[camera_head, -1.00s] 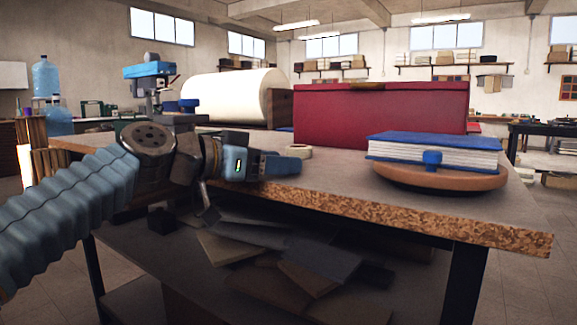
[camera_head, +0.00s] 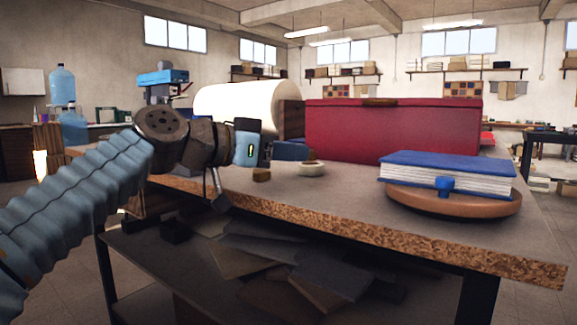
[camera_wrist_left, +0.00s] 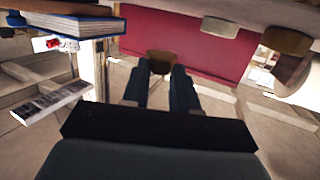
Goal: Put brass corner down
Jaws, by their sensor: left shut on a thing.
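My left gripper (camera_head: 304,151) reaches over the table, pointing away from the head camera toward the red box. Its blue fingers are shut on a small brown-gold piece, the brass corner, which shows between the fingertips in the left wrist view (camera_wrist_left: 160,62). Another small brass piece (camera_head: 262,174) rests on the table near the front edge, below my gripper; it also shows in the left wrist view (camera_wrist_left: 285,40). In the head view the held piece is mostly hidden by the fingers. My right gripper is in neither view.
A red box (camera_head: 395,132) stands behind my gripper. A small white ring (camera_head: 312,168) lies on the table (camera_head: 345,185). A blue book (camera_head: 445,165) lies on a round wooden turntable (camera_head: 455,203) at the right. A large white roll (camera_head: 235,108) stands behind left.

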